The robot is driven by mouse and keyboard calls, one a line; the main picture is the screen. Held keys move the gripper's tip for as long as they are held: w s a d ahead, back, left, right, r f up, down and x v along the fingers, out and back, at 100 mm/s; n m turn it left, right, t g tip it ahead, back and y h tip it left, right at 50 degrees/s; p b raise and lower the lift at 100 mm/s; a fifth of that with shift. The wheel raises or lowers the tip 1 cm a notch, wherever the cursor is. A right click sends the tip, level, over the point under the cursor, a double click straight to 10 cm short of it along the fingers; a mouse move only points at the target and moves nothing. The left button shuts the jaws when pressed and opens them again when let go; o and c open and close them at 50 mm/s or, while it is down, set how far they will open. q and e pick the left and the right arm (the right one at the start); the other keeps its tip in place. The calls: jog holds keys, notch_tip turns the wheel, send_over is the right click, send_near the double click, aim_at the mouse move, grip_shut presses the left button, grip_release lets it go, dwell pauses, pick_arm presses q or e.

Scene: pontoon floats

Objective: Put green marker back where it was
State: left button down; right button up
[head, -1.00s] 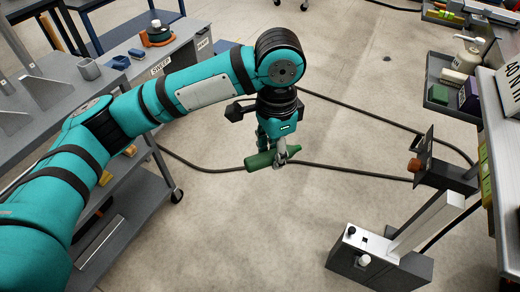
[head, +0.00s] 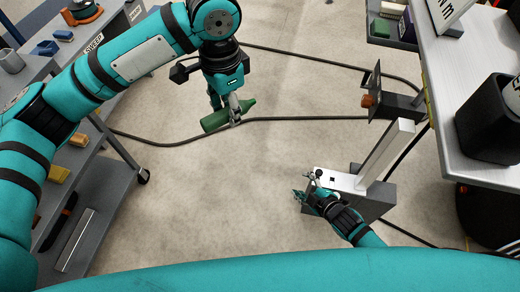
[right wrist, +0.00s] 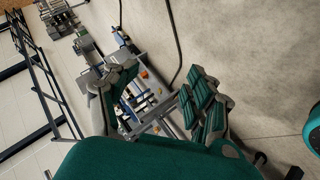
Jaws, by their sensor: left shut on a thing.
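The green marker (head: 228,116) is a dark green, bottle-shaped piece with a narrower end to the right. My left gripper (head: 236,110) points down and is shut around its middle, holding it nearly level and tilted, in front of the bare floor in the head view. The fingers hide part of its middle. My right gripper (head: 305,188) is low in the head view, in front of a grey box with a post. Its fingers stand apart and empty in the right wrist view (right wrist: 160,95). The place where the marker was before cannot be told.
A grey shelf cart (head: 100,180) stands at left, a sweep-labelled bench (head: 118,45) behind it. A grey box with an upright post (head: 345,182) stands right of centre. A workbench (head: 440,80) lines the right. A dark cable (head: 290,118) crosses otherwise clear floor.

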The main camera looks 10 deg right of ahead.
jog(key=w+a+r+n+t+y, duration=0.15)
jog(key=a+r+n, duration=0.3)
jog(key=r, duration=0.55)
jog(key=n+y, duration=0.9)
send_near(213, 126)
jog(key=shift+h, duration=0.25)
jog(key=x, duration=1.1)
jog(key=shift+r, duration=0.2)
jog(key=shift+s, duration=0.1)
